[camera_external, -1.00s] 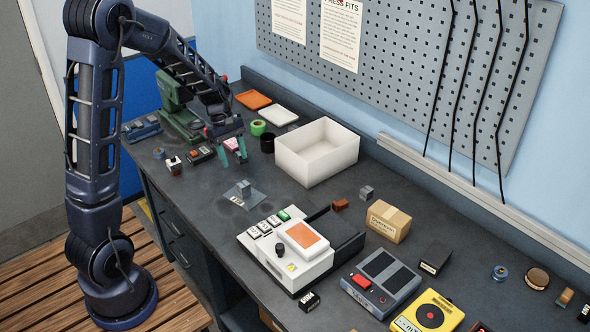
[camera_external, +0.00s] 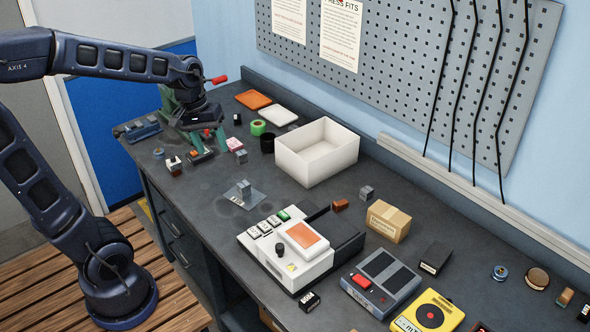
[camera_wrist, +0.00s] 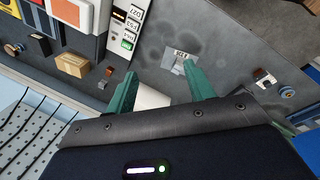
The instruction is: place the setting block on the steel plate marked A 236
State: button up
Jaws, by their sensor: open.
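The plate (camera_wrist: 172,63) also shows in the wrist view beyond my fingertips, with dark marking (camera_wrist: 181,55) that is hard to read. A similar grey block (camera_external: 366,193) lies right of the white bin. My gripper (camera_external: 207,145) is at the bench's left end, well apart from the plate. In the wrist view my gripper (camera_wrist: 162,88) has its two green fingers spread wide, with nothing held between them.
A white open bin (camera_external: 316,152) stands behind the plate. A white device (camera_external: 286,258) with an orange top is to the plate's right. Bench left of the plate is clear.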

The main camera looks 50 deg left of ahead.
jog(key=s+d+r+m+t+y, duration=0.1)
jog(key=s+d+r+m, duration=0.1)
jog(key=s+m, duration=0.2)
jog(key=s+d+r+m+t+y, duration=0.1)
jog(key=s+d+r+m, duration=0.1)
jog(key=s, duration=0.6)
jog(key=shift+s+r+m+t, duration=0.15)
jog(key=shift+s+m+t, duration=0.2)
jog(key=shift+m, duration=0.55)
